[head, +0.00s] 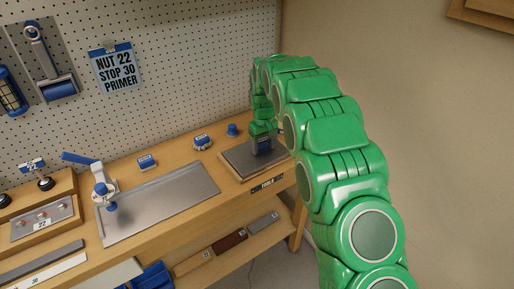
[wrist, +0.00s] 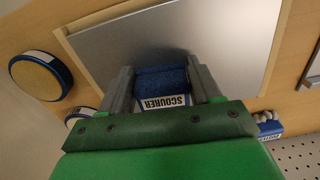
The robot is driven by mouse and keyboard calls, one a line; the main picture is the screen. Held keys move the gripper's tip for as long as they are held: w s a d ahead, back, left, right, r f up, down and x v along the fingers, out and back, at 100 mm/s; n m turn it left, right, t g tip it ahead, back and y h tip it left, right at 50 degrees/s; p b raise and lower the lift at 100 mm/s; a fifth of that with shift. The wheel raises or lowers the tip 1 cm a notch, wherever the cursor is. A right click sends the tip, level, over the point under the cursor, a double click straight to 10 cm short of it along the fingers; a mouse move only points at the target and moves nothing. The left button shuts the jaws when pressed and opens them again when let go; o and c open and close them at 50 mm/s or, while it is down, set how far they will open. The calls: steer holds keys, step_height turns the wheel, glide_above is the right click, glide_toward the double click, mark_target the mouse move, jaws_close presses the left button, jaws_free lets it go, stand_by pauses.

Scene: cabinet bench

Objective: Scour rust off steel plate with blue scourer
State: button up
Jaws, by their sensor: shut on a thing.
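The steel plate (wrist: 222,35) lies on a wooden board and looks plain grey in the wrist view. It also shows at the right end of the bench in the head view (head: 238,157). The blue scourer (wrist: 160,80) carries a white label reading SCOURER. My gripper (wrist: 162,82) is shut on the scourer, one grey finger on each side. The scourer is over the plate and looks to be at its surface; I cannot tell whether they touch. In the head view my gripper (head: 263,140) is over the plate. The plate under the gripper is hidden, and no clear rust shows.
A round blue-rimmed tin (wrist: 40,80) is beside the board. Blue-and-white blocks (head: 202,142) and a blue knob (head: 232,130) stand behind the plate. A metal tray (head: 165,200) and a clamp (head: 103,190) are to the left. The pegboard wall (head: 190,50) rises behind.

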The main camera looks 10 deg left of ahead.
mark_target(242, 161)
steer(key=shift+w+d, duration=1.6)
steer(key=shift+w, duration=0.05)
steer(key=shift+s+a, duration=4.7)
steer(key=shift+s, duration=0.05)
steer(key=shift+s+a+r, duration=0.1)
steer(key=shift+s+a, duration=0.05)
steer(key=shift+a, duration=0.05)
step_height(242, 161, up, 8)
